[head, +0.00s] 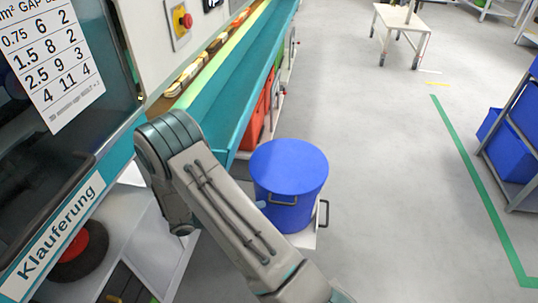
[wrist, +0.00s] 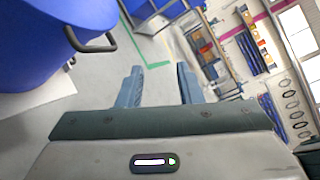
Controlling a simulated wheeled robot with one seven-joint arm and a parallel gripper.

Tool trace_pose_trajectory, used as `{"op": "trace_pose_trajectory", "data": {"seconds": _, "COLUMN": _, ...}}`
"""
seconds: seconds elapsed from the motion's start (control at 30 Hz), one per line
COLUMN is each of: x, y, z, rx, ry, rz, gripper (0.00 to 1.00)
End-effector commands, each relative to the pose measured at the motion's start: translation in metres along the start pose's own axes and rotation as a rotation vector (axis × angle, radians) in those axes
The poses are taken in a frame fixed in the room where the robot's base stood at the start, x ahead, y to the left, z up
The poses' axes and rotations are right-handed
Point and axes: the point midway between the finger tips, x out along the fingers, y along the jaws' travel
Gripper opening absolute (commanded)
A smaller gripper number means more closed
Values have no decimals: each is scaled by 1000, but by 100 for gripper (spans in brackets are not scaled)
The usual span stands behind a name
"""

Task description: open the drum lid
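The blue drum (head: 288,207) stands upright right of my arm in the head view. Its flat round blue lid (head: 289,161) lies level on top and looks closed.
The drum stands on a low white support (head: 305,238) beside a long teal machine trough (head: 225,88). A rack with blue bins (head: 510,147) stands at the right. A white table (head: 402,22) is at the back. The grey floor between drum and rack is clear.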

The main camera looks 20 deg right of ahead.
Motion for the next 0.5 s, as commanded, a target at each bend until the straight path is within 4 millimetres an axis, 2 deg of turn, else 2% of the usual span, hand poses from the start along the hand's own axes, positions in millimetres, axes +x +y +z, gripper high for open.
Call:
{"op": "trace_pose_trajectory", "data": {"seconds": 0.03, "x": 1, "y": -13, "z": 6, "rx": 36, "ry": 29, "rz": 9, "gripper": 33}}
{"op": "trace_pose_trajectory", "data": {"seconds": 0.5, "x": 6, "y": -95, "z": 27, "rx": 368, "ry": 305, "rz": 64, "gripper": 33}}
